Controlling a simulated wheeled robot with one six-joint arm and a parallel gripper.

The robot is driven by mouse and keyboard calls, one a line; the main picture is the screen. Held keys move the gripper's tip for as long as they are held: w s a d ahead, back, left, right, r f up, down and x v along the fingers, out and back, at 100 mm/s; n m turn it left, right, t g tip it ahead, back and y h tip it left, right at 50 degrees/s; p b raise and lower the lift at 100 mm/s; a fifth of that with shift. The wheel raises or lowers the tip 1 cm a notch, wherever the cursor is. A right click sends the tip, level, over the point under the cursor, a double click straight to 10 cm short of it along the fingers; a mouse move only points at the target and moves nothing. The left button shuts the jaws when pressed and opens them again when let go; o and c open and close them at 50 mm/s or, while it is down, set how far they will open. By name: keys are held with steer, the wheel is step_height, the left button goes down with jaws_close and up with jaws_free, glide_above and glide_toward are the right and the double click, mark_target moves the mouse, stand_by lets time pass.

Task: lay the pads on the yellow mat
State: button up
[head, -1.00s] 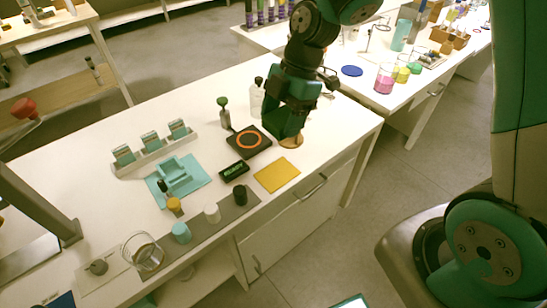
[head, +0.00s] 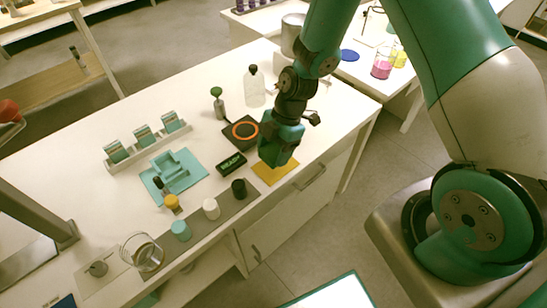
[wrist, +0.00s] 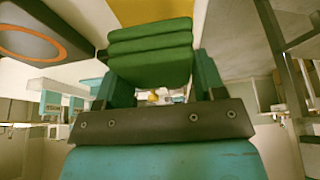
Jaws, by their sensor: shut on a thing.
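The pads show in the wrist view as a stack of dark green, ridged layers (wrist: 150,52) between my fingers. My gripper (wrist: 152,90) is shut on them. In the head view my gripper (head: 277,152) is over the back edge of the yellow mat (head: 272,174), and the pads cannot be told apart from its teal body. The yellow mat also shows in the wrist view (wrist: 150,10), beyond the pads. The gap between pads and mat cannot be judged.
A black device with an orange ring (head: 243,132) and a small display (head: 231,164) stand left of the gripper. A dark strip (head: 222,217) holds small jars, including a black one (head: 239,188). A clear bottle (head: 254,88) stands behind. The table's front edge is close to the mat.

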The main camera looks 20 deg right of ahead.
mark_target(273, 160)
steer(key=shift+f, duration=1.95)
steer(key=shift+f, duration=0.2)
steer(key=o, duration=0.9)
steer(key=shift+r, duration=0.1)
